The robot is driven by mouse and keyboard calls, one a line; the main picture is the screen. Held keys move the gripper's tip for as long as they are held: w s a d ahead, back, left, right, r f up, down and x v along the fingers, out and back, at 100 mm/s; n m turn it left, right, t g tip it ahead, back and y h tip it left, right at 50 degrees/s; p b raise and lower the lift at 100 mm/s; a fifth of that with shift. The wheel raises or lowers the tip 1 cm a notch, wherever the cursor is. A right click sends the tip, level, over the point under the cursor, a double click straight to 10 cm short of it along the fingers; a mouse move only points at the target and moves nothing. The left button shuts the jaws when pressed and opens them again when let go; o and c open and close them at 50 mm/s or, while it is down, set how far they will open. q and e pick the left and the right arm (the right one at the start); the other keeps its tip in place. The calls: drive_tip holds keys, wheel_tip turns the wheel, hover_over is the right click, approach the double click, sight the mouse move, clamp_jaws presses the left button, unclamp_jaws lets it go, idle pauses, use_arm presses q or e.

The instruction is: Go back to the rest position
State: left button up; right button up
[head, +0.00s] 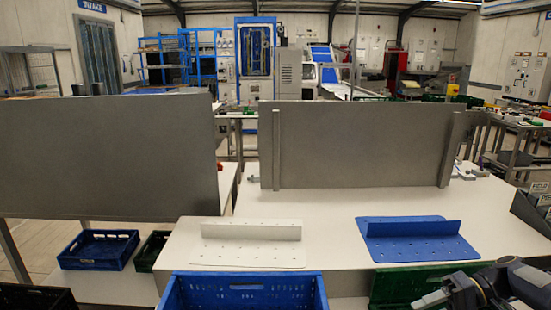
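My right gripper (432,298) shows at the lower right corner of the head view, with its grey arm behind it. It is beside and in front of a green crate (388,288) at the bottom edge. Its fingertips are small and partly cut off, so I cannot tell if it is open or shut. No object shows in it. My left gripper is out of view.
A blue crate (243,283) stands at the front middle. The white table (330,208) holds a white bracket plate (250,252) and a blue one (418,250). Grey panels (360,145) stand behind. Another blue crate (98,249) sits lower left. The tabletop between the plates is clear.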

drive_tip(key=s+a+r+h, duration=0.55)
drive_tip(key=s+a, duration=0.25)
drive_tip(key=a, duration=0.2)
drive_tip(key=s+a+f+t+h, duration=0.2)
drive_tip(key=s+a, duration=0.1)
drive_tip(key=s, duration=0.3)
drive_tip(key=s+a+f+t+h, duration=0.2)
drive_tip(key=s+t, duration=0.1)
drive_tip(key=s, duration=0.3)
drive_tip(key=shift+a+f+m, duration=0.15)
drive_tip(key=shift+a+m, duration=0.25)
